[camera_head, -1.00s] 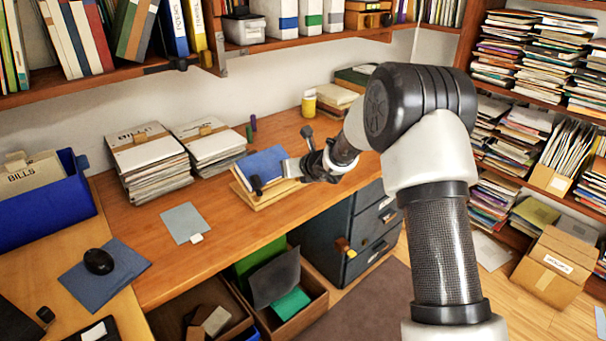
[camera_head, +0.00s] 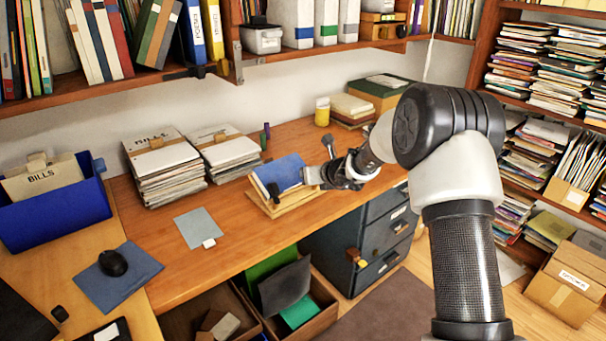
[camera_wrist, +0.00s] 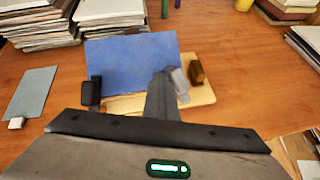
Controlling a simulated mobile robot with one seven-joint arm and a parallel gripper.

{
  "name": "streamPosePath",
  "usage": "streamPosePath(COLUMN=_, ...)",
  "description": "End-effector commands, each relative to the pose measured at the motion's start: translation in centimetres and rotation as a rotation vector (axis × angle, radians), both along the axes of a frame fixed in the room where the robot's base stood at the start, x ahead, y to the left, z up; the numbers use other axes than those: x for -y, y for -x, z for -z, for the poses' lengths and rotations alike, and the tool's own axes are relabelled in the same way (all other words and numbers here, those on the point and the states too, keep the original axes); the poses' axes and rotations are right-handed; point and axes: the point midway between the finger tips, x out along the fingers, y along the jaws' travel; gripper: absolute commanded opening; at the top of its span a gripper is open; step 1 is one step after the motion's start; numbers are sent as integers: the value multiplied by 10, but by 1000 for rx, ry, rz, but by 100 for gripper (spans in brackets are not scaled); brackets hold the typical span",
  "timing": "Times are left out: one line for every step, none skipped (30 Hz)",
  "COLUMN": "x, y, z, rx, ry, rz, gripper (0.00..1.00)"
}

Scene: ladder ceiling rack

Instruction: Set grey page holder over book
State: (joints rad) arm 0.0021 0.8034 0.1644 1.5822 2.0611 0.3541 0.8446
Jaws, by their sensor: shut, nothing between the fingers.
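A blue book (camera_head: 284,172) leans open on a wooden stand (camera_head: 268,208) on the desk; the book also shows in the wrist view (camera_wrist: 130,58). A black holder (camera_wrist: 93,92) stands at the book's lower left. A small light-grey tab, seemingly the grey page holder (camera_wrist: 181,80), is at the book's lower right corner, beside a brown wooden block (camera_wrist: 197,72). My gripper (camera_head: 308,176) is shut and empty at the stand's right side. In the wrist view its dark fingers (camera_wrist: 163,85) reach this corner, close against the grey tab; I cannot tell whether they touch.
Paper stacks (camera_head: 165,172) stand behind and left of the book. A grey sheet (camera_head: 198,228) lies on the clear desk to the left. A yellow cup (camera_head: 322,111) is at the back. The drawer cabinet (camera_head: 350,245) and an open box (camera_head: 285,310) are below the front edge.

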Motion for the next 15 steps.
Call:
streamPosePath(x=3, y=0, z=3, rx=-5, ry=4, rz=5, gripper=0)
streamPosePath(x=3, y=0, z=3, rx=-5, ry=4, rz=5, gripper=0)
streamPosePath(x=3, y=1, z=3, rx=-5, ry=4, rz=5, gripper=0)
streamPosePath(x=2, y=0, z=3, rx=-6, ry=3, rz=4, gripper=0)
streamPosePath(x=2, y=0, z=3, rx=-5, ry=4, rz=3, gripper=0)
streamPosePath(x=2, y=1, z=3, rx=-5, ry=4, rz=3, gripper=0)
streamPosePath(x=3, y=1, z=2, rx=-5, ry=4, rz=3, gripper=0)
streamPosePath(x=3, y=2, z=1, rx=-4, ry=4, rz=3, gripper=0)
streamPosePath(x=4, y=4, z=0, rx=-4, ry=4, rz=3, gripper=0)
streamPosePath(x=5, y=5, z=-2, rx=-3, ry=4, rz=3, gripper=0)
streamPosePath(x=7, y=8, z=-4, rx=-3, ry=4, rz=3, gripper=0)
streamPosePath(x=9, y=12, z=-8, rx=-3, ry=3, rz=2, gripper=0)
streamPosePath(x=11, y=16, z=-11, rx=-2, ry=4, rz=2, gripper=0)
streamPosePath(x=14, y=20, z=-14, rx=-3, ry=3, rz=2, gripper=0)
streamPosePath(x=17, y=27, z=-20, rx=-1, ry=2, rz=2, gripper=0)
